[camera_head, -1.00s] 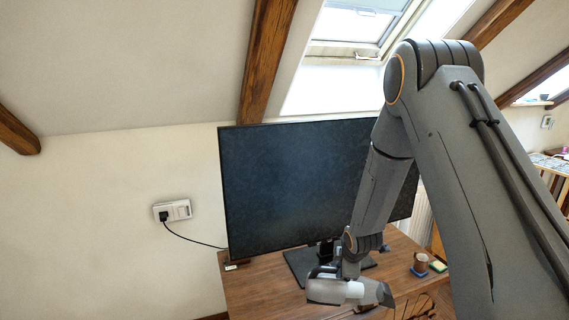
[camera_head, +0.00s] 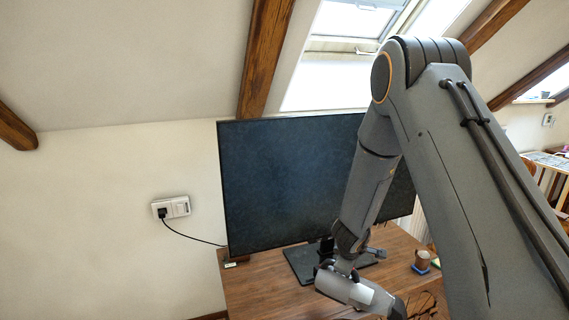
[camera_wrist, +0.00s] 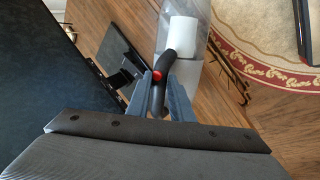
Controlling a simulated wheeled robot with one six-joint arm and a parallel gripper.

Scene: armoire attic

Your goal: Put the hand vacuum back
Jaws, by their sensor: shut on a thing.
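The hand vacuum is a grey and white body with a dark nozzle. In the head view the hand vacuum (camera_head: 345,287) hangs in front of the monitor stand, with its nozzle pointing to the lower right. My gripper (camera_head: 342,266) is above it and holds it. In the wrist view my gripper (camera_wrist: 160,90) is shut on the dark curved handle, which has a red button. The vacuum's clear and white body (camera_wrist: 183,42) extends beyond the fingers. Its underside is hidden, and I see no dock or holder for it.
A large monitor (camera_head: 290,185) stands on the wooden desk (camera_head: 255,285). A cup (camera_head: 422,258) sits on a blue coaster at the right of the desk. A wall socket (camera_head: 171,208) has a cable running behind the monitor. A patterned rug (camera_wrist: 270,70) lies on the floor.

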